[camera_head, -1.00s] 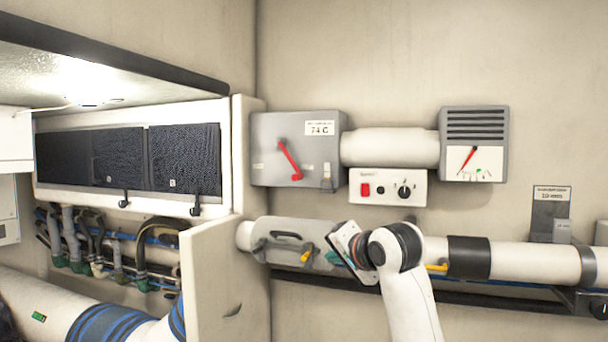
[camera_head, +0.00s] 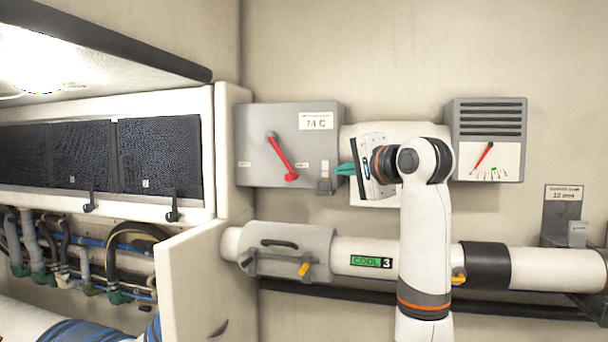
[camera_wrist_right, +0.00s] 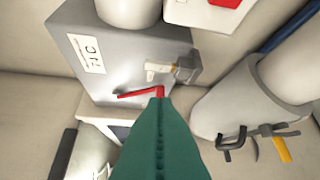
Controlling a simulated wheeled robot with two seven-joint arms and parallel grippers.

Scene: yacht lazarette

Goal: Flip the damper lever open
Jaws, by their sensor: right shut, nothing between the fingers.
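The grey damper box (camera_head: 255,165) is on the wall with a "74 C" label. Its red lever (camera_head: 281,157) slants down and right from an upper pivot. A small pale catch (camera_head: 324,178) sits at the box's lower right. My right gripper (camera_head: 345,169) is shut and empty, its teal fingertips at the box's right edge, right of the lever. In the right wrist view the teal fingers (camera_wrist_right: 160,125) point at the end of the red lever (camera_wrist_right: 137,94); I cannot tell if they touch. The catch also shows there (camera_wrist_right: 160,69). My left gripper is not in view.
My right wrist partly hides a white duct and switch panel right of the box. A vent gauge (camera_head: 487,140) is farther right. Below runs a white pipe (camera_head: 345,246) with a grey clamp cover (camera_head: 310,238). A white partition (camera_head: 195,275) stands at lower left.

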